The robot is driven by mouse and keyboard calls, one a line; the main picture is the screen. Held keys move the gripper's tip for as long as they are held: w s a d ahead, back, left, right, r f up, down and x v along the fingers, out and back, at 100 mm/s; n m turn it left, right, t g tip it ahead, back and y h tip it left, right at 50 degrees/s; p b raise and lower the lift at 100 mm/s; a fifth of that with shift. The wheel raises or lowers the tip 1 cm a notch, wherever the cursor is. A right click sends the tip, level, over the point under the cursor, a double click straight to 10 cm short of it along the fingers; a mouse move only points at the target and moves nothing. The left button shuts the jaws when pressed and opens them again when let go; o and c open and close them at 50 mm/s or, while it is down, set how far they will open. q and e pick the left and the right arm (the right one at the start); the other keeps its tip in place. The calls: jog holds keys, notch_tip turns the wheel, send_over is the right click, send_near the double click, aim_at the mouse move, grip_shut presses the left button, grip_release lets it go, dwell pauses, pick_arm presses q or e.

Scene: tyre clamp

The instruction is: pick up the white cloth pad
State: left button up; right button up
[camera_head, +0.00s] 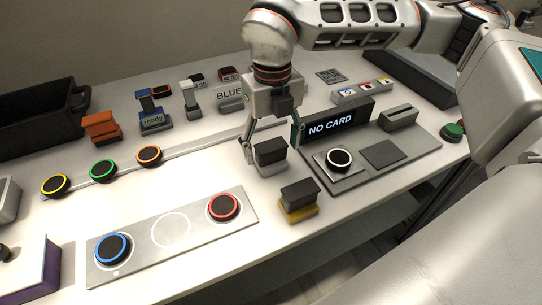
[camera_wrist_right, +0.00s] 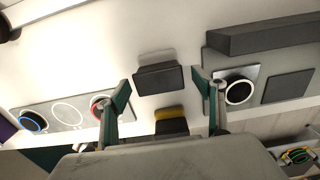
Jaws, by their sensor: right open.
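The white pad (camera_head: 268,168) is a small block with a dark handle on top, standing on the white bench. It shows in the head view just below my right gripper (camera_head: 273,146). The gripper is open and points down, with one finger to each side of the dark handle and a gap on both sides. In the wrist view the pad's dark handle (camera_wrist_right: 158,79) lies just ahead of the gap between the fingertips (camera_wrist_right: 162,93), and its pale base is mostly hidden behind the handle. My left gripper is not in view.
A yellow pad (camera_head: 299,212) with a dark handle stands close by, nearer the front edge. To the right is a grey panel with a "NO CARD" display (camera_head: 337,124) and a round button (camera_head: 339,159). A plate with blue and red rings (camera_head: 222,207) lies front left.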

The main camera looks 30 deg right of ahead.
aim_at(272, 146)
jog(key=shift+f, duration=0.55)
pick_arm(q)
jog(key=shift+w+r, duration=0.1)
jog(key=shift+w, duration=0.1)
pick_arm(e)
jog(key=c, duration=1.2)
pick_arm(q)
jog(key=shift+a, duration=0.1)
pick_arm(e)
jog(key=shift+c, duration=0.2)
jog(key=shift+w+r, duration=0.1)
jog(key=shift+r, duration=0.4)
pick_arm(q)
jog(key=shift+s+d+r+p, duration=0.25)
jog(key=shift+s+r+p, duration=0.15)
jog(key=shift+p, duration=0.6)
pick_arm(e)
notch_tip(272, 146, up, 19)
